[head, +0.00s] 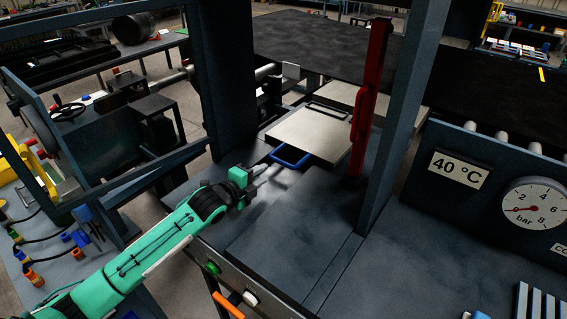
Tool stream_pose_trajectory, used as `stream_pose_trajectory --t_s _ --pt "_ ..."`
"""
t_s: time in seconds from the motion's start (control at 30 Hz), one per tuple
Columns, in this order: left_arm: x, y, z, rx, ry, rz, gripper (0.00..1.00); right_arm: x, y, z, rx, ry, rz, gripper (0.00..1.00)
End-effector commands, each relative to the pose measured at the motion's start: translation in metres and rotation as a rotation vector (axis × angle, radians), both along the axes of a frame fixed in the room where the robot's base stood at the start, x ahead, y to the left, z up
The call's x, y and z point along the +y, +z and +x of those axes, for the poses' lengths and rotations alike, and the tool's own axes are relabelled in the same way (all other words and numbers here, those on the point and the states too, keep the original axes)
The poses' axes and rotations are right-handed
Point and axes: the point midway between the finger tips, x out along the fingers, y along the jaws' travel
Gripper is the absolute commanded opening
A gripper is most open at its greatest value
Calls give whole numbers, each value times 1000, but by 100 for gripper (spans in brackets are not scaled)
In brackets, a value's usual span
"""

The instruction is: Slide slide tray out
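The slide tray is a flat, pale metal plate (313,131) lying within the dark press frame. A blue loop handle (291,157) sits at its near edge, and a dark handle lies towards its far edge. My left gripper (265,170), on a green arm from the lower left, is just left of and slightly nearer than the blue handle. It appears apart from the handle and holds nothing that I can see. Its small grey fingers are too small to show whether they are open. My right gripper is not in view.
A red upright bar (370,95) stands right of the tray, beside a dark post (408,110). The dark bed (300,220) in front of the tray is clear. A panel with a 40 °C label (458,169) and pressure gauge (533,205) stands at right.

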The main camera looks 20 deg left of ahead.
Motion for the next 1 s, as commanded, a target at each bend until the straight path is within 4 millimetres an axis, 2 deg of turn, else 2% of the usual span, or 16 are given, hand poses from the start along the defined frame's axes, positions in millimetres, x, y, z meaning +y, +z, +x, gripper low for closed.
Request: stream_pose_trajectory --t_s 0.2,0.5,0.73,1.0 --pt "-15 -6 38 1 1 -3 33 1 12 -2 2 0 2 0" --pt "-31 -16 82 0 0 0 33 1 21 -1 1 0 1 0" --pt "-37 -21 100 0 0 0 33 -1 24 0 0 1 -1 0" --pt "-38 -23 103 1 0 1 33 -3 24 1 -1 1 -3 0"
